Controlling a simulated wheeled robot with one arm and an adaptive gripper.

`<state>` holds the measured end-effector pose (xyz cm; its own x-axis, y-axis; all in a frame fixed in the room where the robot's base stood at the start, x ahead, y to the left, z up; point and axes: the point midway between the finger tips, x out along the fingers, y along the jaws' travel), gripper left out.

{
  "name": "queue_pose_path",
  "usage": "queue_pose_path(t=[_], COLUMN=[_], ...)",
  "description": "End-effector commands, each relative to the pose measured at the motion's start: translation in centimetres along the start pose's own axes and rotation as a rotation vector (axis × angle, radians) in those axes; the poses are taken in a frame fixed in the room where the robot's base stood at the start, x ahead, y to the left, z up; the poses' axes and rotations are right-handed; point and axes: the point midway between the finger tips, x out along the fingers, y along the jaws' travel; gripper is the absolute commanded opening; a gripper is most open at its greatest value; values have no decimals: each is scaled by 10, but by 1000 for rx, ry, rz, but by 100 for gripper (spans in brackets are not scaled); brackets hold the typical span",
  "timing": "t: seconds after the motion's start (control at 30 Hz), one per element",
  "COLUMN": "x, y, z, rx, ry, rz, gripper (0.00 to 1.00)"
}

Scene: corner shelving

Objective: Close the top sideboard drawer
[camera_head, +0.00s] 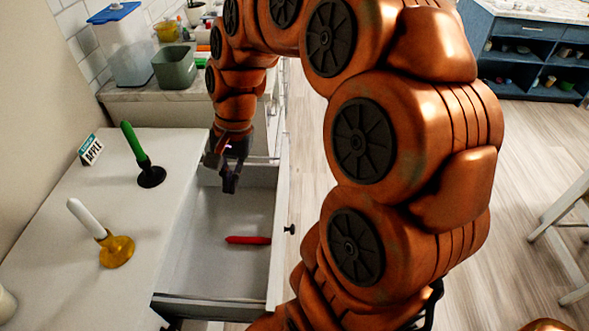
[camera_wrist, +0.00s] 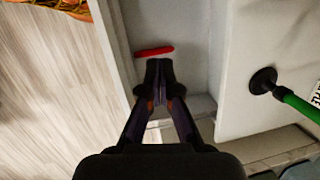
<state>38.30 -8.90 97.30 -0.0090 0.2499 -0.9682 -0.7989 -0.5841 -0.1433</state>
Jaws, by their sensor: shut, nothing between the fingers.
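The top sideboard drawer (camera_head: 220,235) is pulled out from the white sideboard (camera_head: 60,225) in the head view. A red candle-like object (camera_head: 248,240) lies inside it, near its front panel (camera_head: 280,230). A dark knob (camera_head: 290,229) sits on the front panel's outer face. My gripper (camera_head: 229,185) is shut and empty, pointing down over the far part of the drawer. In the wrist view, the closed fingertips (camera_wrist: 158,68) appear just below the red object (camera_wrist: 154,51), over the drawer. Whether the fingers touch the drawer is unclear.
On the sideboard top stand a green candle in a black holder (camera_head: 151,176), a white candle in a gold holder (camera_head: 116,251) and a small sign (camera_head: 90,150). A counter behind holds a grey-green bin (camera_head: 174,68) and a clear container (camera_head: 122,45). Wooden floor lies right of the drawer.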

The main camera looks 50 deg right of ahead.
Motion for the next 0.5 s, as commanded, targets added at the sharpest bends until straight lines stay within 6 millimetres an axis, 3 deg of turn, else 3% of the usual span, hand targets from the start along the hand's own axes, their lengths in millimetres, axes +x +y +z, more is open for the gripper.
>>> queue_pose_path(t=[0.03, 0.27, 0.37, 0.5], x=[8, 22, 29, 42], y=[-2, 6, 22, 58], z=[-23, -118, -161, -219], rx=[84, 478, 661, 920], ry=[-4, -9, -7, -9], rz=[-20, -110, -151, -203], gripper=[0, 0, 0, 0])
